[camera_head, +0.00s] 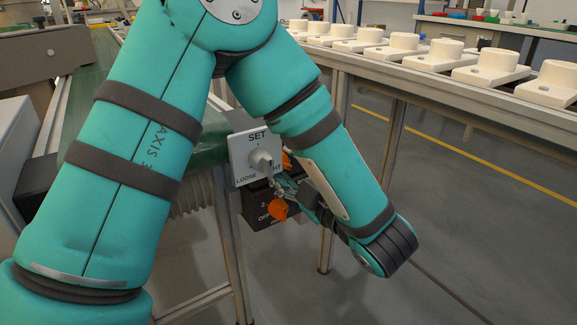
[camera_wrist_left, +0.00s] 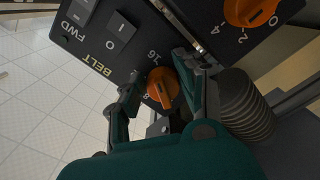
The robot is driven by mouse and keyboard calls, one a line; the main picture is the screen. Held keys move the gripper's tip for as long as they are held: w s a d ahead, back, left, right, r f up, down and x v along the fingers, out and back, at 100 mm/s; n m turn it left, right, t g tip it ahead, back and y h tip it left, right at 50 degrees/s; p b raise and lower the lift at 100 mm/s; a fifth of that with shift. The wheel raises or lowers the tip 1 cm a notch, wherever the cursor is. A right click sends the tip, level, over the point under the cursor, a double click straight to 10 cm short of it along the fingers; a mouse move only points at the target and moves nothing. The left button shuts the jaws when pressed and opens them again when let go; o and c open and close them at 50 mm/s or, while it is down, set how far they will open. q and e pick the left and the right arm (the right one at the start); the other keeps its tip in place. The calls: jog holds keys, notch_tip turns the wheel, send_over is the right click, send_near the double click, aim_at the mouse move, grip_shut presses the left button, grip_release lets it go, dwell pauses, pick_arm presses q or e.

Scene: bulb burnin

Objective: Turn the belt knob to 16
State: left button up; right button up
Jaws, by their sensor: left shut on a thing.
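The orange belt knob (camera_wrist_left: 163,87) sits on a dark control panel (camera_wrist_left: 95,50) marked BELT. The numbers 16 and 8 show beside it, and its exact setting is unclear. My left gripper (camera_wrist_left: 160,92) has one finger on each side of the knob and is shut on it. In the head view my left gripper (camera_head: 289,190) reaches the panel below the white SET sign (camera_head: 255,157). Two orange parts show there, and I cannot tell which is the belt knob. My right gripper is not in view.
A second orange knob (camera_wrist_left: 250,10) with its own numbers is close to the gripper. A rocker switch (camera_wrist_left: 121,30) is above BELT. A grey knob (camera_head: 262,159) is on the SET sign. A conveyor (camera_head: 450,95) with white fixtures runs at the right. Open floor lies below.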

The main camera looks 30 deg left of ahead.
pick_arm(q)
jog(key=o, duration=1.1)
jog(key=shift+d, duration=0.15)
jog(key=v, duration=1.1)
jog(key=shift+s+d, duration=0.15)
jog(key=shift+d, duration=0.25)
